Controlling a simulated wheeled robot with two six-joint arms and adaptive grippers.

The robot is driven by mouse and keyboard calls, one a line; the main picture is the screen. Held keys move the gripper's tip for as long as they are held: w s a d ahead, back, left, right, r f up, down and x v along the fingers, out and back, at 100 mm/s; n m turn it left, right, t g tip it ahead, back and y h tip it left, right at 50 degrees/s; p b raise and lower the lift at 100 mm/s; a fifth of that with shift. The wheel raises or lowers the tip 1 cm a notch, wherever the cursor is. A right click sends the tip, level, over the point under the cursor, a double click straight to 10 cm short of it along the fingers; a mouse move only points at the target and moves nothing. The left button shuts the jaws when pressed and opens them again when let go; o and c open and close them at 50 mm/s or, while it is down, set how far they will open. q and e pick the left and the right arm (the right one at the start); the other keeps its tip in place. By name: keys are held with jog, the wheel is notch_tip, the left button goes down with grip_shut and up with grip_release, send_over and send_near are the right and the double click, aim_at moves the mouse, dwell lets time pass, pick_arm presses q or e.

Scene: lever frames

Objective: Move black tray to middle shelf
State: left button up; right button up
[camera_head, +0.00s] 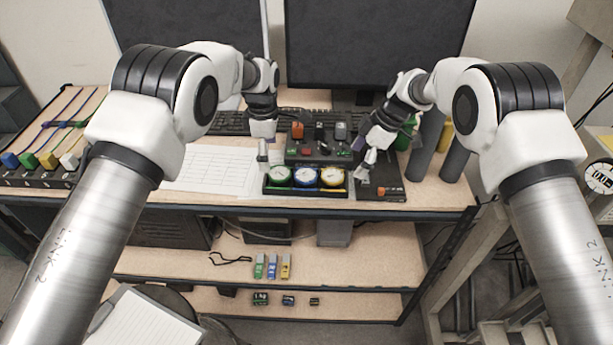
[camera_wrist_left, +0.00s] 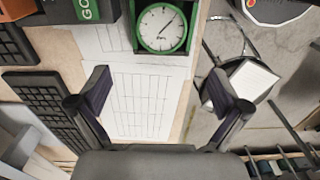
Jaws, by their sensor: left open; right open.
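The black tray (camera_head: 305,193) lies on the tabletop and holds three round gauges with green, blue and yellow rims. In the left wrist view, the tray (camera_wrist_left: 190,50) shows at the top with the green-rimmed gauge. My left gripper (camera_head: 263,158) is open and empty, just left of the tray's left end, above a printed sheet. Its spread fingers (camera_wrist_left: 160,95) frame the sheet in the wrist view. My right gripper (camera_head: 365,165) is open near the tray's right end, above a dark panel. The middle shelf (camera_head: 350,262) is below the tabletop and partly in view.
A control box (camera_head: 320,150) with switches stands right behind the tray. The dark panel (camera_head: 385,193) lies at the tray's right. Small green, blue and yellow items (camera_head: 272,267) sit on the middle shelf; its right part is clear. Dark cylinders (camera_head: 428,145) stand at right.

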aim_at(270, 173)
pick_arm(q)
jog(key=shift+s+r, duration=0.25)
jog(key=shift+s, duration=0.25)
jog(key=shift+s+f, duration=0.1)
jog(key=shift+s, duration=0.05)
jog(key=f, duration=0.4)
jog(key=w+f, duration=0.1)
jog(key=f, duration=0.2)
jog(key=shift+w, duration=0.1)
pick_arm(e)
jog(key=x, duration=0.6)
jog(key=shift+a+f, duration=0.2)
jog(key=shift+f, duration=0.15)
pick_arm(q)
jog(key=shift+f, duration=0.4)
pick_arm(e)
jog(key=shift+s+a+f, duration=0.2)
jog(key=shift+f, duration=0.1)
pick_arm(q)
jog(key=shift+f, duration=0.15)
pick_arm(e)
jog(key=shift+w+f, duration=0.1)
jog(key=shift+f, duration=0.05)
pick_arm(q)
jog(key=shift+c, duration=0.4)
pick_arm(e)
jog(key=shift+c, duration=0.4)
